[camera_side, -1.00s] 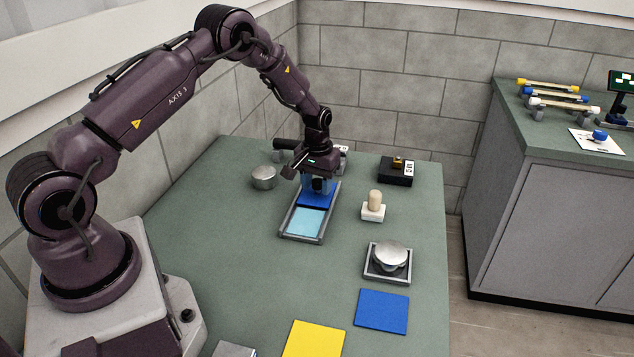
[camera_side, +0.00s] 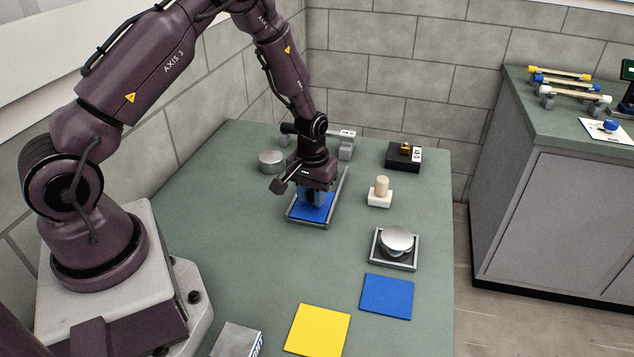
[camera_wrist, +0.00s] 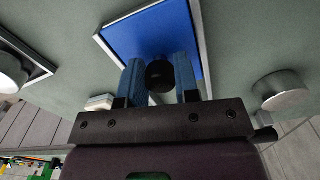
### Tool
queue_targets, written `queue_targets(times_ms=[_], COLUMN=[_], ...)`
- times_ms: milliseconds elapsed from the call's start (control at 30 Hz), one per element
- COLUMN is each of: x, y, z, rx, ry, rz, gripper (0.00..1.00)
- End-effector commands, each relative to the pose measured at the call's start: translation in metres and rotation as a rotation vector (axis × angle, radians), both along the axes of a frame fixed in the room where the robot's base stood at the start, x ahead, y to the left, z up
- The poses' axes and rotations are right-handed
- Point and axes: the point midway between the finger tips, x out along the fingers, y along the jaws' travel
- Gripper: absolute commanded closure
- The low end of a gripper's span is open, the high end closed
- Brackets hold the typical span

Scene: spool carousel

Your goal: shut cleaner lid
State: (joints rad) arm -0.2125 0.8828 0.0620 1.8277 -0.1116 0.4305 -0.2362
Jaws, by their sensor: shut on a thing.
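The cleaner is a narrow grey-framed tray (camera_side: 341,186) on the green table, with a flat blue sliding lid (camera_side: 311,213). The lid lies at the tray's near end, and no light-blue inside shows there. My gripper (camera_side: 313,196) is over the lid, pointing down, and hides the far part of the tray. In the wrist view, the blue fingers of my gripper (camera_wrist: 159,77) are shut on a round black knob (camera_wrist: 160,74) that stands on the blue lid (camera_wrist: 130,38).
A round metal tin (camera_side: 271,161) stands left of the tray. A white block with a tan peg (camera_side: 381,190), a black box (camera_side: 404,157) and a silver dome in a square frame (camera_side: 396,242) stand to the right. Yellow (camera_side: 318,329) and blue (camera_side: 387,296) mats lie nearer.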

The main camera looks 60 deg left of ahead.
Motion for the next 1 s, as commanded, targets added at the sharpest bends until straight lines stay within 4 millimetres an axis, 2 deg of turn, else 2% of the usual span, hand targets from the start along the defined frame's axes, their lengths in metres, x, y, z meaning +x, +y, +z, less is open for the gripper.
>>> queue_targets(times_ms=[300,333,433,767,867,1000], x=[-0.004,-0.004,-0.004,-0.002,-0.002,-0.001], y=[-0.005,-0.005,-0.005,-0.003,-0.003,-0.003], z=[0.0,0.0,0.0,0.003,0.014,0.041], rx=[-0.007,-0.007,-0.006,-0.003,-0.002,-0.002], ry=[0.011,0.011,0.009,0.004,0.002,-0.001], rz=[-0.003,-0.003,-0.002,-0.001,-0.001,-0.002], gripper=[1.0,0.68,0.45,0.45,0.45,0.45])
